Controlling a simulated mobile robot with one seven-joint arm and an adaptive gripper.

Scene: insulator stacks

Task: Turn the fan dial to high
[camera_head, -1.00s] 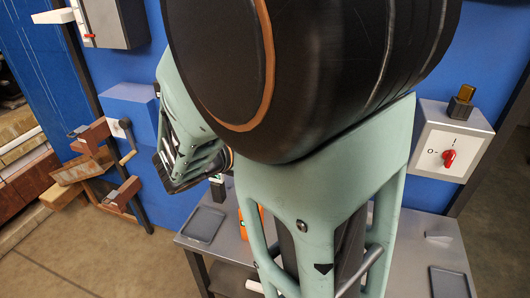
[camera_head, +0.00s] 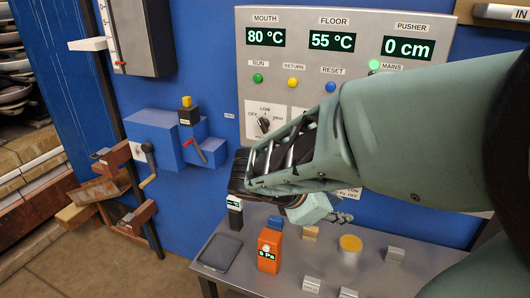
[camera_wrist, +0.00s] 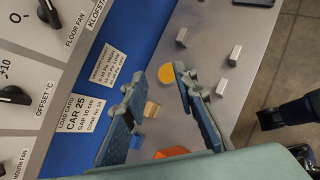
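The grey control panel (camera_head: 350,20) on the blue wall carries a dark fan dial (camera_head: 263,125) with OFF, LOW and high-side marks around it; its exact setting is hard to read. In the wrist view a floor fan dial (camera_wrist: 48,13) is at the top left, an offset dial (camera_wrist: 14,95) lies below it, and the mouth fan dial (camera_wrist: 3,169) is cut off at the left edge. My gripper (camera_wrist: 152,85) is open and empty, over the table and apart from the dials. In the head view my gripper (camera_head: 328,214) is below the panel; my arm hides the panel's lower right.
The grey table (camera_head: 225,275) holds a dark tray (camera_head: 220,251), an orange meter (camera_head: 269,250), a yellow disc (camera_head: 350,244) and several small grey blocks. A blue box with a red lever (camera_head: 195,149) juts from the wall left of the panel.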

